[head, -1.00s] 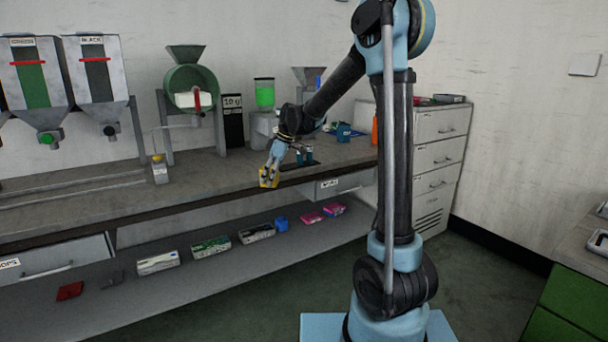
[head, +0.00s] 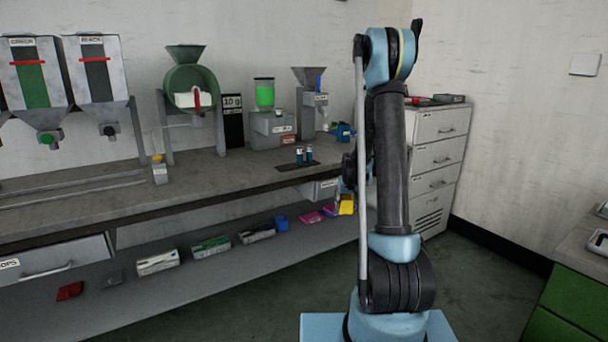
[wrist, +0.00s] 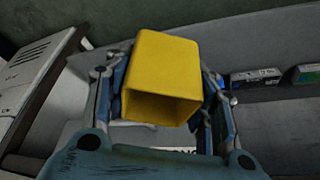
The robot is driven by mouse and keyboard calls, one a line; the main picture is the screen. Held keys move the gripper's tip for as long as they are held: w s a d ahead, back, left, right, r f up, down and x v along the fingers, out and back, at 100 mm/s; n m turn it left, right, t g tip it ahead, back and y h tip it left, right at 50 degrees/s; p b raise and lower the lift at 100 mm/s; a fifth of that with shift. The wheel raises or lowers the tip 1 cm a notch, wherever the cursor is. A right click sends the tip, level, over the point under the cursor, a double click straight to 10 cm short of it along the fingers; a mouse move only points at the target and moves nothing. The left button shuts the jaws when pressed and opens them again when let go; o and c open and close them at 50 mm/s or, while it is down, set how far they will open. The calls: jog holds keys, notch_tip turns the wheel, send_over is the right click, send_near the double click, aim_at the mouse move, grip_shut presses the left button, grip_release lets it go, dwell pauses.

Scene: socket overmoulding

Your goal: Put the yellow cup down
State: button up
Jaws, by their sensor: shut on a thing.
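The yellow cup (wrist: 165,65) is held between the fingers of my gripper (wrist: 163,100) in the wrist view. It is square-sided, and its open mouth faces the wrist camera. In the head view the yellow cup (head: 347,205) shows just left of my arm column, in front of the bench edge and above the lower shelf's right end. My gripper is mostly hidden behind my arm there. I cannot tell from these views whether the cup touches any surface.
The lower shelf (head: 215,275) carries several boxes, a blue cup (head: 281,223) and pink items (head: 312,217). A dark stand with blue pieces (head: 303,157) is on the bench. A grey drawer cabinet (head: 440,155) stands right of the bench.

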jog(key=shift+s+d+f, duration=0.2)
jog(key=shift+f, duration=0.2)
jog(key=s+f, duration=0.6)
jog(key=f, duration=0.1)
